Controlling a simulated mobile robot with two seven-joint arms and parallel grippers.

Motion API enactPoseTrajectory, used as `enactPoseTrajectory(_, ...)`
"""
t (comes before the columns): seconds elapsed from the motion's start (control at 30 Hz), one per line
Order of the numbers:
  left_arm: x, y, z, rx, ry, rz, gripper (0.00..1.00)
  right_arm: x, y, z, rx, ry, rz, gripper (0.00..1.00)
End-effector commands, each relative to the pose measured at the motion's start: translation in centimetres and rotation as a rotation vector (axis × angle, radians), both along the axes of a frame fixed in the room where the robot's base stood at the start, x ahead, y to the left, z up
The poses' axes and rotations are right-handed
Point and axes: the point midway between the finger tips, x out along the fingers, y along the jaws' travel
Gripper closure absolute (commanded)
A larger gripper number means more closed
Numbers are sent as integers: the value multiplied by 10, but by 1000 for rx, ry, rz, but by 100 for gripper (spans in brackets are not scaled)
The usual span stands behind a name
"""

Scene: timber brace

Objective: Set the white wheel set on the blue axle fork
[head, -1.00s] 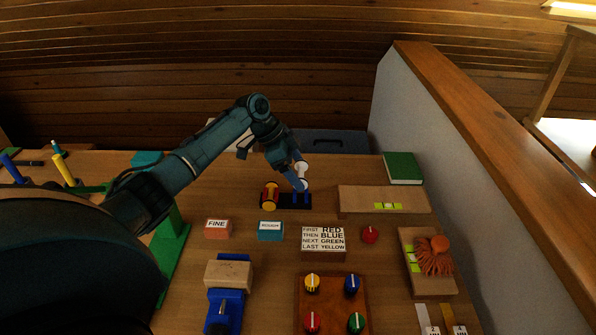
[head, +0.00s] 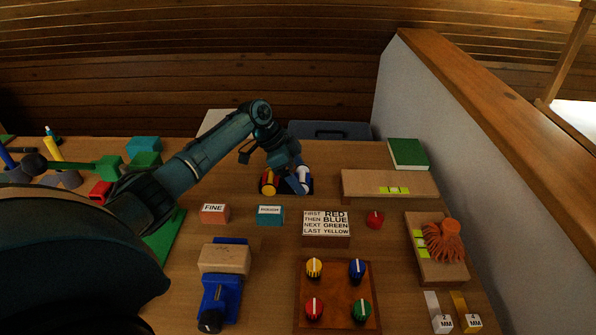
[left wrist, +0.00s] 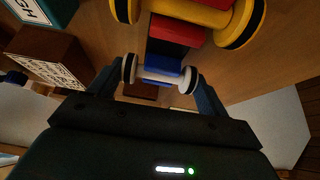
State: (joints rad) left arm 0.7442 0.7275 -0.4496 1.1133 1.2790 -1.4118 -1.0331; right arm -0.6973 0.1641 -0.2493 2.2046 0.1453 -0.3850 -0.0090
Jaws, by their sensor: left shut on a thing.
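The white wheel set (head: 304,174) is between the fingers of my left gripper (head: 296,183). In the left wrist view the gripper (left wrist: 160,84) is shut on it, one finger beside each white wheel (left wrist: 129,68). Its axle lies across the blue axle fork (left wrist: 164,66), with a wheel on either side. I cannot tell whether the axle is fully down in the fork. In the head view the gripper mostly hides the fork. A yellow wheel set (head: 269,182) sits beside it on a red fork (left wrist: 176,31). My right gripper is not in view.
FINE (head: 214,213) and ROUGH (head: 269,215) blocks and a sign block (head: 326,224) stand in front. A board (head: 375,184) lies to the right, near a green book (head: 408,154). A knob panel (head: 337,292) and blue vise (head: 220,300) are nearer.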

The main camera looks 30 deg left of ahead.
Motion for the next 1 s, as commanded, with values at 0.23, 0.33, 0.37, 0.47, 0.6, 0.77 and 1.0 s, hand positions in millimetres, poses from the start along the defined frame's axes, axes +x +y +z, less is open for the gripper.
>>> enactPoseTrajectory(0.23,0,0,-2,0,-2,0,45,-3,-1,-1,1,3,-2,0)
enactPoseTrajectory(0.33,0,0,-2,0,-2,0,22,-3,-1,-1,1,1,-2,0)
enactPoseTrajectory(0.37,0,0,-2,0,-2,0,19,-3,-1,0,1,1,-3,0)
enactPoseTrajectory(0.47,0,0,-2,0,-2,0,11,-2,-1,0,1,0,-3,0)
enactPoseTrajectory(0.6,0,0,-2,-1,-1,-1,0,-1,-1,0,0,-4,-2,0)
enactPoseTrajectory(0.77,0,0,-3,0,0,-1,0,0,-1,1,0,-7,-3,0)
enactPoseTrajectory(1.0,0,0,11,-1,-1,-1,0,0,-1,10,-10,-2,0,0)
